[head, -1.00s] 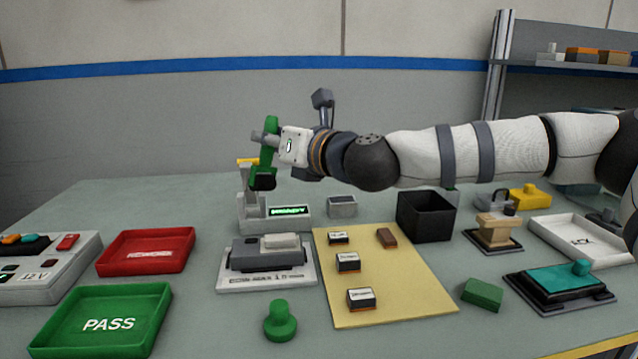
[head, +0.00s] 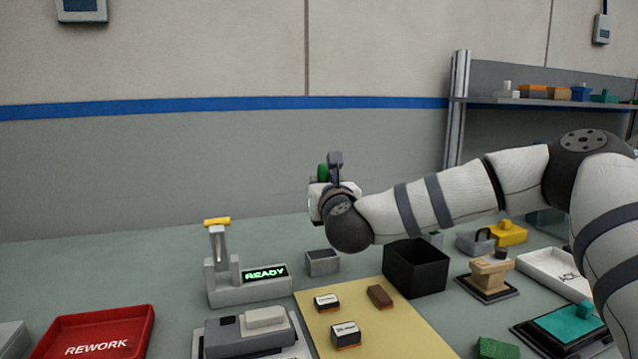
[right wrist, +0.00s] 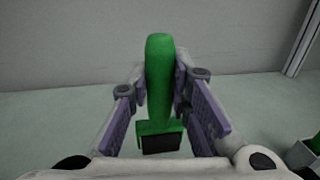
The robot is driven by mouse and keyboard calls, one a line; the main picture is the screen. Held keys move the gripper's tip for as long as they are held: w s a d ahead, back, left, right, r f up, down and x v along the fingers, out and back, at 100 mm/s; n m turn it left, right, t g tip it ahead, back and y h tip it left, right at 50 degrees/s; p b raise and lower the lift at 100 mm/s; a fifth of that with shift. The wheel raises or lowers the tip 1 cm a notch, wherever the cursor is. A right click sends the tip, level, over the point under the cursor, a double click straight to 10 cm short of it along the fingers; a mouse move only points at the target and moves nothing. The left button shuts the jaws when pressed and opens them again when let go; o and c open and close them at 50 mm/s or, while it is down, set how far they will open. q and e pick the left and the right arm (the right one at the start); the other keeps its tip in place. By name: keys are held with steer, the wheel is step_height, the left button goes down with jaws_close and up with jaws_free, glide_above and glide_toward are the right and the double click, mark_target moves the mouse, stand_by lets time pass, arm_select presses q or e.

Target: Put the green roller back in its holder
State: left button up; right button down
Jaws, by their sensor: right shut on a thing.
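The green roller (right wrist: 160,85) is held upright between the fingers of my right gripper (right wrist: 165,105) in the right wrist view, with its dark end at the bottom. In the head view only a bit of the roller (head: 322,173) shows past my right gripper (head: 322,195), which hides the rest. The gripper is raised above the back of the table. A small grey open box (head: 322,262) stands below it; I cannot tell whether this is the holder. In the right wrist view a pale box (right wrist: 303,154) with something green by it is cut off at the right edge. My left gripper is out of view.
A black bin (head: 416,270) stands right of the grey box. The device reading READY (head: 250,288), with a yellow-topped post, stands to the left. A yellow mat (head: 385,325) with small blocks lies in front. A wooden stand (head: 488,278) and white tray (head: 555,270) are at right.

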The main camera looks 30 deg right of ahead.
step_height(320, 180, down, 5)
steer(key=shift+w+f+b, duration=0.1)
steer(key=shift+f+b, duration=0.1)
steer(key=shift+b, duration=0.45)
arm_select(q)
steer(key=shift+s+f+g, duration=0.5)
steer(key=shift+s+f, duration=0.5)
arm_select(e)
steer(key=shift+f, duration=0.2)
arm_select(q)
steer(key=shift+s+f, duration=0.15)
arm_select(e)
steer(key=shift+f, duration=0.4)
arm_select(q)
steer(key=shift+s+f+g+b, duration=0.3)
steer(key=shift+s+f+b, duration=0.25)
steer(key=shift+b, duration=0.1)
arm_select(e)
steer(key=shift+f, duration=1.25)
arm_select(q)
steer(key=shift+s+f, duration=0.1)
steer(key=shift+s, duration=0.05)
arm_select(e)
steer(key=shift+f, duration=0.35)
